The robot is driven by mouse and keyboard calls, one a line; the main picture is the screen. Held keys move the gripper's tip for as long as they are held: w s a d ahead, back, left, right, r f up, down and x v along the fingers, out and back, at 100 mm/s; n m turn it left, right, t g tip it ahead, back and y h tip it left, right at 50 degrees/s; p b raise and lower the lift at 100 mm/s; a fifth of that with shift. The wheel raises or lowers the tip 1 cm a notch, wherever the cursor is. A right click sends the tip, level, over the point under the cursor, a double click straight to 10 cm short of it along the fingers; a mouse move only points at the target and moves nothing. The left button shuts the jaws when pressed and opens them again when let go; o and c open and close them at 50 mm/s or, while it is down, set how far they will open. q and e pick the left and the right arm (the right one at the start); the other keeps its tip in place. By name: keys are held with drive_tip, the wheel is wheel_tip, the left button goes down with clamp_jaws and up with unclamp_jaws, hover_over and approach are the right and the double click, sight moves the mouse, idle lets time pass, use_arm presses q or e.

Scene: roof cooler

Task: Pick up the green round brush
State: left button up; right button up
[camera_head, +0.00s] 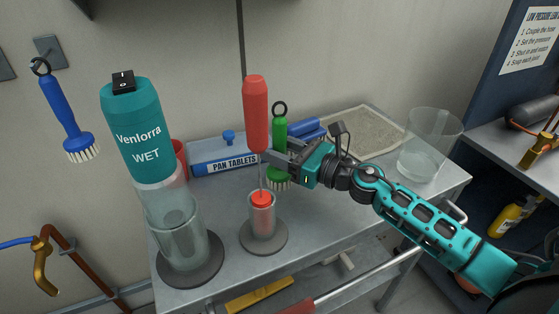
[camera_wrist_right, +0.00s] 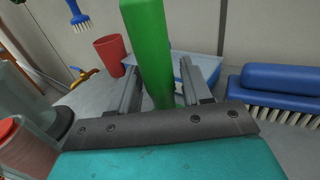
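The green round brush (camera_head: 280,131) is upright at the middle of the metal table in the head view, with a dark ring on top and pale bristles at the bottom. Part of it is hidden behind my right gripper (camera_head: 272,155). In the right wrist view its green handle (camera_wrist_right: 152,45) passes between the two fingers of my right gripper (camera_wrist_right: 172,66). The fingers are apart, with a visible gap between the handle and the right-hand finger. The handle is closer to the left-hand finger; contact there is unclear. My left gripper is not in view.
A red-handled tool (camera_head: 256,100) stands in a clear holder (camera_head: 264,238) just left of the brush. A Venlorra dispenser (camera_head: 136,130) is further left. A PAN TABLETS box (camera_head: 212,167) and a blue brush (camera_head: 305,131) lie behind. A clear jug (camera_head: 425,150) stands right.

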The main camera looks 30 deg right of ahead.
sight(280, 101)
drive_tip(key=c, duration=0.7)
drive_tip(key=shift+c, duration=0.7)
drive_tip(key=shift+r, duration=0.15)
wheel_tip(280, 101, up, 12)
drive_tip(key=p, duration=0.6)
drive_tip(key=shift+r, duration=0.15)
wheel_tip(280, 101, up, 5)
drive_tip(key=shift+r+b, duration=0.15)
drive_tip(key=shift+b, duration=0.2)
drive_tip(key=shift+r, duration=1.1)
